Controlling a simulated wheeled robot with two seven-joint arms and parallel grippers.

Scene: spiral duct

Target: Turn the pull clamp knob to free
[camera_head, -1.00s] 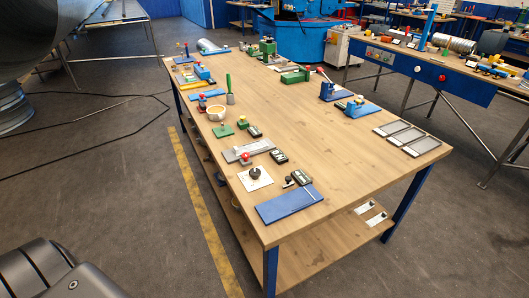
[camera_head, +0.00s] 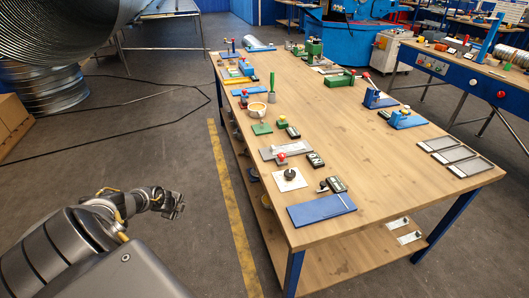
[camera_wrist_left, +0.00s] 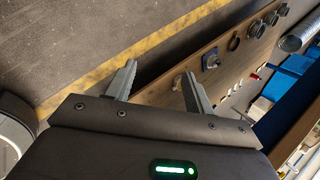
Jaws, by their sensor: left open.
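Several small fixtures with knobs stand on the wooden table. A black knob (camera_head: 290,174) sits on a white plate near the table's left front. I cannot tell for sure which is the pull clamp knob. My left gripper (camera_head: 174,207) is left of the table, over the floor and apart from all fixtures. In the left wrist view its two fingers (camera_wrist_left: 160,88) are spread, with nothing between them. My right gripper is not in view.
The table (camera_head: 350,140) has a lower shelf and a clear middle. A blue plate (camera_head: 321,208) lies at its near left corner. Grey trays (camera_head: 455,157) lie at the right. A yellow floor line (camera_head: 233,190) runs along the left side. Boxes (camera_head: 12,122) stand far left.

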